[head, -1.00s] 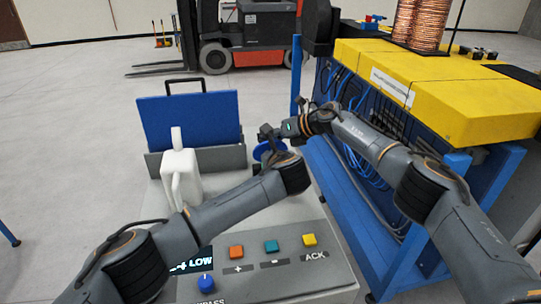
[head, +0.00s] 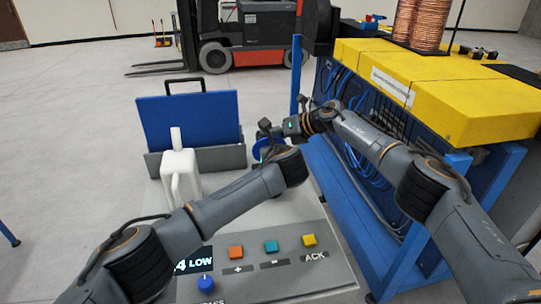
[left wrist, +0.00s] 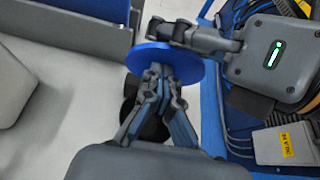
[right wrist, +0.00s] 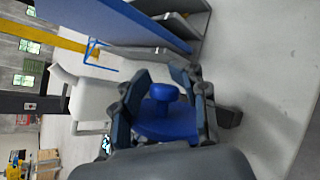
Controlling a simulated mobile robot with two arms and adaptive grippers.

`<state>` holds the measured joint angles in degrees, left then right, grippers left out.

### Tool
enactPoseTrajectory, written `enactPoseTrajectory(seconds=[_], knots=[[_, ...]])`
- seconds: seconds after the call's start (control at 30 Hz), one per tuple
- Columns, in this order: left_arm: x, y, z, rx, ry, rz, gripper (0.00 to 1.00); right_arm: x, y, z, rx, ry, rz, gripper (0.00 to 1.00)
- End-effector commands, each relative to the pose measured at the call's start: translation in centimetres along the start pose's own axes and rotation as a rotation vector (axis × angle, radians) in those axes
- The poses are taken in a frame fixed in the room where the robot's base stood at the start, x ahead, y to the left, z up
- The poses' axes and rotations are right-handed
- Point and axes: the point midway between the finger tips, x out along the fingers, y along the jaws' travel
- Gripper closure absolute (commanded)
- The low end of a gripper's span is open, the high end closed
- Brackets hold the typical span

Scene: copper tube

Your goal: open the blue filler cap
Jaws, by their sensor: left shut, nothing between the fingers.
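The blue filler cap shows as a round blue disc (head: 262,149) beyond my left forearm in the head view, partly hidden by it. In the left wrist view the disc (left wrist: 140,57) lies just beyond the fingertips of my left gripper (left wrist: 160,72), which is shut and empty; contact is unclear. In the right wrist view the cap has a raised blue knob (right wrist: 165,93) in front of a wider disc. My right gripper (right wrist: 163,78) is open, with its fingers on either side of the knob. It crosses the disc's upper edge in the left wrist view (left wrist: 175,32).
A white jug (head: 181,178) and a blue panel in a grey holder (head: 190,120) stand left of the cap. The control panel with coloured buttons (head: 271,246) is nearest. A blue-framed bench with yellow blocks (head: 430,85) stands at right.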

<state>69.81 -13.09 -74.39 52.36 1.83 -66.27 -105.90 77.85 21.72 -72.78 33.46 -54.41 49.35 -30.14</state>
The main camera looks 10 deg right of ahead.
Motion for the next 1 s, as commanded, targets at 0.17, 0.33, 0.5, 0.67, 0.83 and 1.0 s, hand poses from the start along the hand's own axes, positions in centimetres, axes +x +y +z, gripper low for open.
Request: enactPoseTrajectory(seconds=[0.17,0.33,0.5,0.67,0.83,1.0], knots=[[0.2,0.4,0.6,0.002,-0.013,0.004,1.00,0.0,-0.5,-0.8,-0.001,0.019,-0.004,0.48],[0.2,0.3,0.6,0.002,-0.013,0.003,1.00,0.1,-0.4,-0.9,-0.002,0.020,-0.003,0.48],[0.1,0.2,0.6,0.002,-0.013,0.001,1.00,0.1,-0.4,-1.0,-0.002,0.021,-0.002,0.48],[0.1,0.2,0.6,0.002,-0.013,0.001,1.00,-0.8,-0.5,-0.9,-0.004,0.021,-0.003,0.48],[0.2,0.3,0.6,0.001,-0.013,0.003,1.00,-3.1,-0.5,-0.9,-0.005,0.019,-0.006,0.48],[0.3,0.5,0.6,0.001,-0.012,0.006,1.00,-6.4,-0.4,-0.8,-0.005,0.017,-0.009,0.48]])
